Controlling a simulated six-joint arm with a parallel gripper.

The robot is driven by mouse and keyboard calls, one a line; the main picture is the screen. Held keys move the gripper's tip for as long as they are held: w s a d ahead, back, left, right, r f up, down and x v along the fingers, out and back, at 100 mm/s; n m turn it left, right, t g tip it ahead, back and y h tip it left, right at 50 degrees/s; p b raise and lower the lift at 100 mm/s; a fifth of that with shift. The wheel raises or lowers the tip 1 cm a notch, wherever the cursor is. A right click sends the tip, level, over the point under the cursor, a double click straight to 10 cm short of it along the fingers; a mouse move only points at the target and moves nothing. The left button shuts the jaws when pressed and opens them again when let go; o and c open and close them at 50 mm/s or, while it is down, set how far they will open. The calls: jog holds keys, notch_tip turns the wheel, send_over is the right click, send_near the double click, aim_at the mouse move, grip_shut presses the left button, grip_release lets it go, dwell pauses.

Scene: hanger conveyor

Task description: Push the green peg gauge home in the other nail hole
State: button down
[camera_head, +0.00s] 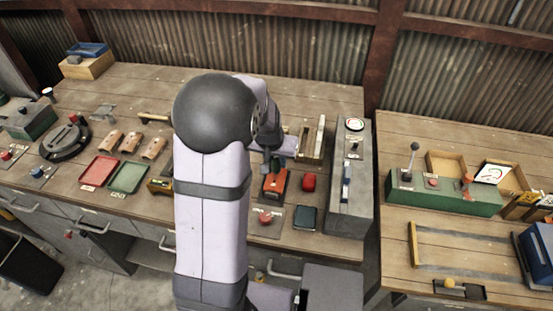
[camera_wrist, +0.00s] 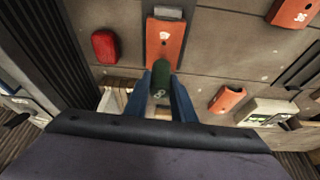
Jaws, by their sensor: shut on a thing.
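My gripper (camera_wrist: 162,92) is shut on the green peg gauge (camera_wrist: 161,73), a dark green round-ended piece with a pale mark, between its two blue fingers. The gauge's far end overlaps the near end of an orange block (camera_wrist: 163,42) with a white mark. Whether it touches the block or sits in a hole I cannot tell. In the head view my arm hides most of the gripper, which points down over the orange block (camera_head: 274,184); the gauge cannot be made out there.
A red block (camera_wrist: 105,46) lies left of the orange block in the wrist view. Two other orange pieces (camera_wrist: 290,12) (camera_wrist: 227,99) lie to the right. In the head view, a grey machine (camera_head: 350,185) stands to the right, with a dark square pad (camera_head: 305,218) in front.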

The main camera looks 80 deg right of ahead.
jog(key=shift+f+b, duration=0.45)
jog(key=shift+f, duration=0.2)
jog(key=c, duration=1.7)
grip_release()
jog(key=shift+c, duration=0.2)
jog(key=o, duration=0.6)
jog(key=shift+c, duration=0.2)
jog(key=shift+r, duration=0.1)
jog(key=shift+r+p, duration=2.5)
jog(key=shift+r, duration=0.45)
